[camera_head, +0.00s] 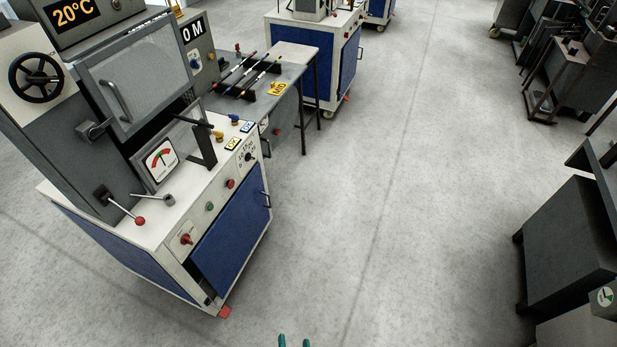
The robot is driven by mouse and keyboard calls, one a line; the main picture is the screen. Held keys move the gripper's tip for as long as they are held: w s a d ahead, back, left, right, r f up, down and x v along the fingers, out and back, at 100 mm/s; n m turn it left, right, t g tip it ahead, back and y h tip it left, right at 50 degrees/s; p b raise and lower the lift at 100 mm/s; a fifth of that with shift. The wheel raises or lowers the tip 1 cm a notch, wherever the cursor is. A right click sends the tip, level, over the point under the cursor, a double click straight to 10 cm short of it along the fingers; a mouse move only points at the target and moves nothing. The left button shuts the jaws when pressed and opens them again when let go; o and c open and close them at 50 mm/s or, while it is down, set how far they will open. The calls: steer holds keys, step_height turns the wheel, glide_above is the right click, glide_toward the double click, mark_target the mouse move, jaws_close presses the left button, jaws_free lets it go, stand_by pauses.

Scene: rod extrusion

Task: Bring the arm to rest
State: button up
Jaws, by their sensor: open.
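My gripper (294,342) shows only as two small teal fingertips at the bottom edge of the head view. They stand apart, with bare floor between them, so it is open and empty. The rest of my arm is out of view.
The machine has a handwheel (35,77), a dial gauge (161,160) and a red-knobbed lever (139,220). A grey table (285,88) behind holds several dark rods. Dark metal benches (570,250) stand at the right. The grey floor (400,200) between is clear.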

steer(key=s+d+r+n+t+h, duration=0.1)
steer(key=s+r, duration=0.3)
steer(key=r, duration=0.6)
steer(key=s+d+r+n+t+h, duration=0.1)
steer(key=s+d+r+n+t, duration=0.1)
steer(key=r, duration=0.8)
steer(key=s+n, duration=0.1)
steer(key=s, duration=0.1)
steer(key=shift+s+d, duration=0.35)
steer(key=shift+d, duration=0.05)
steer(key=shift+c, duration=0.4)
steer(key=c, duration=0.5)
steer(key=shift+o, duration=0.2)
steer(key=shift+a, duration=0.1)
